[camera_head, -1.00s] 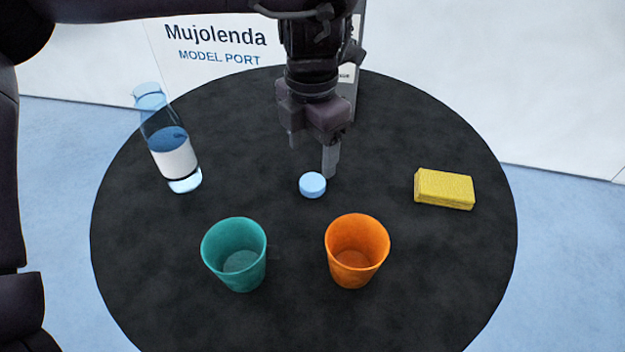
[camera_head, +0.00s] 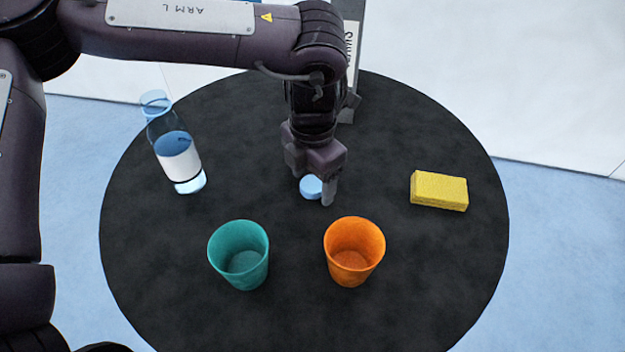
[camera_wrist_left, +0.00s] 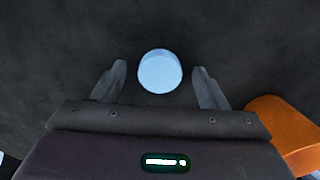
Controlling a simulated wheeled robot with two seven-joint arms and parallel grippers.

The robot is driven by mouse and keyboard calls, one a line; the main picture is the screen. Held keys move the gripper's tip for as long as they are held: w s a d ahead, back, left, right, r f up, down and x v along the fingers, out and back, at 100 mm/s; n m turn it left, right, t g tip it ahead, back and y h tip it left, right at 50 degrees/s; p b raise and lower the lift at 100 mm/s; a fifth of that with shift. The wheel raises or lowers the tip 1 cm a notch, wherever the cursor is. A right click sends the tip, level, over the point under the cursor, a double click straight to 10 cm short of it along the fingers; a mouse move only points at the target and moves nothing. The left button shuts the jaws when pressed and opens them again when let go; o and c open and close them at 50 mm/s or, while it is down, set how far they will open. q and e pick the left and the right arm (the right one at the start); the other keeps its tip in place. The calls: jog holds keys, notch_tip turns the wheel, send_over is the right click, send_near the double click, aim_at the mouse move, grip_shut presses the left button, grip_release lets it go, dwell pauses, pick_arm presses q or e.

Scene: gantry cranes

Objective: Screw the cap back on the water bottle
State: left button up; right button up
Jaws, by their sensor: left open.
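The light blue cap (camera_head: 311,187) lies on the black round table, left of the orange cup's line. In the left wrist view the cap (camera_wrist_left: 160,71) shows between and slightly beyond the two fingertips, with a gap on each side. My left gripper (camera_head: 315,192) points down over the cap, open and empty; its fingers partly hide the cap in the head view. The gripper (camera_wrist_left: 160,80) also shows in the left wrist view. The water bottle (camera_head: 178,155) stands uncapped at the table's left, with a white label and clear blue body. My right gripper is not in view.
A teal cup (camera_head: 239,256) and an orange cup (camera_head: 354,252) stand in front of the cap. A yellow sponge (camera_head: 438,190) lies to the right. The black table (camera_head: 430,270) is clear between the bottle and the cap and at the front right.

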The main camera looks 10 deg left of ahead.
aim_at(313, 183)
pick_arm(q)
jog(key=c, duration=1)
jog(key=shift+c, duration=0.3)
jog(key=shift+r, duration=0.1)
jog(key=shift+r, duration=0.55)
notch_tip(313, 183, up, 5)
jog(key=shift+f+b, duration=0.2)
jog(key=shift+b, duration=0.85)
notch_tip(313, 183, up, 14)
jog(key=p, duration=0.1)
jog(key=shift+r, duration=0.1)
